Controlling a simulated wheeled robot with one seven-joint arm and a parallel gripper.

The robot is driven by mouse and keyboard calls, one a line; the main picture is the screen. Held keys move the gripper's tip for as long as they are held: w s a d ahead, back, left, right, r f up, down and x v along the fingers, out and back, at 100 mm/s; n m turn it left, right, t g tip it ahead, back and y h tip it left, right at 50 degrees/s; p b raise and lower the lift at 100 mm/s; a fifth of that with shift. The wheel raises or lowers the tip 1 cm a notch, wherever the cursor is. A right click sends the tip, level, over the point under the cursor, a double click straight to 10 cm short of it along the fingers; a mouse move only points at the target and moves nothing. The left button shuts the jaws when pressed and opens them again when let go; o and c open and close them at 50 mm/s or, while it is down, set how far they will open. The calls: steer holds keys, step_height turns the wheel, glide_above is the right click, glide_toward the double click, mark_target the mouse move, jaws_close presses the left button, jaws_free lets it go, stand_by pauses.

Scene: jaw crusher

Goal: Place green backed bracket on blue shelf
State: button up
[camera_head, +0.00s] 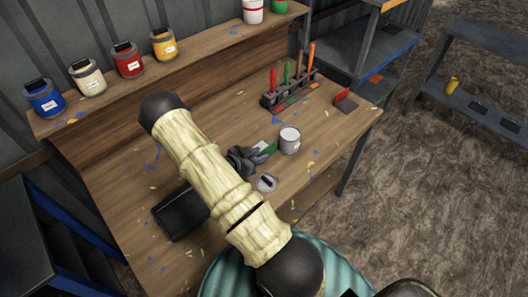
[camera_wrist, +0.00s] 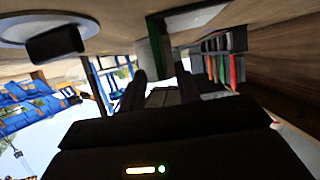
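The green-backed bracket (camera_head: 266,148) stands on the wooden workbench beside a grey can, its green plate facing my gripper's right side. In the wrist view its green plate (camera_wrist: 157,45) rises just beyond and between the fingertips. My gripper (camera_head: 250,155) is low over the bench, right at the bracket; the arm hides part of it. In the wrist view my gripper (camera_wrist: 162,78) has its two dark fingers apart, with a visible gap between them and no clear contact on the bracket. A shelf unit with blue edges (camera_head: 391,50) stands behind the bench's right end.
The grey can (camera_head: 290,140) and a round lid (camera_head: 267,183) are close to my gripper. A tool rack (camera_head: 289,90), a red-backed bracket (camera_head: 345,99) and a black tray (camera_head: 181,213) are also on the bench. Another dark shelf (camera_head: 475,95) stands right.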

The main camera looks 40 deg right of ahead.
mark_target(264, 150)
steer(key=p+x, duration=0.1)
steer(key=x, duration=0.1)
steer(key=r+p+x, duration=0.1)
steer(key=x, duration=0.1)
steer(key=shift+w+d+f, duration=0.2)
steer(key=shift+d, duration=0.35)
steer(key=shift+d+f, duration=0.15)
steer(key=shift+d, duration=0.05)
jaws_close()
